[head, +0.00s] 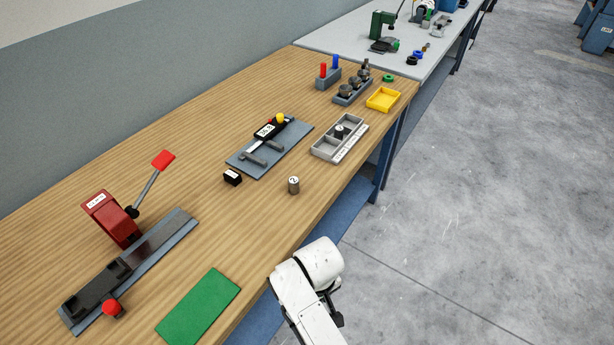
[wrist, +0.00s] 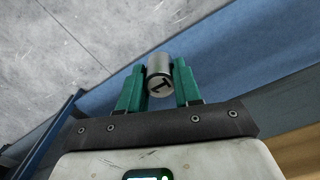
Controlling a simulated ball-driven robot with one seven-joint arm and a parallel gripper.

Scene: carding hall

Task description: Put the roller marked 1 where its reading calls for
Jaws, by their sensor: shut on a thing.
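In the wrist view my gripper (wrist: 159,88) is shut on a steel roller (wrist: 160,75), its green fingers on either side. The roller's end face carries a black mark that reads as 1. Grey floor and the blue bench frame lie behind it. In the head view my white arm is at the bottom, off the table's front edge; gripper and held roller do not show there. A grey measuring plate (head: 245,163) carries a caliper-like gauge with a display (head: 266,130), too small to read. A grey compartment tray (head: 327,152) has a dark, white-topped roller (head: 340,131) in it.
Another roller (head: 293,185), marked 2, stands on the wooden table near the front edge. A small black block (head: 232,177), a green mat (head: 199,308), a red lever device (head: 110,218), a yellow tray (head: 383,99) and a weight rack (head: 350,93) stand about.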

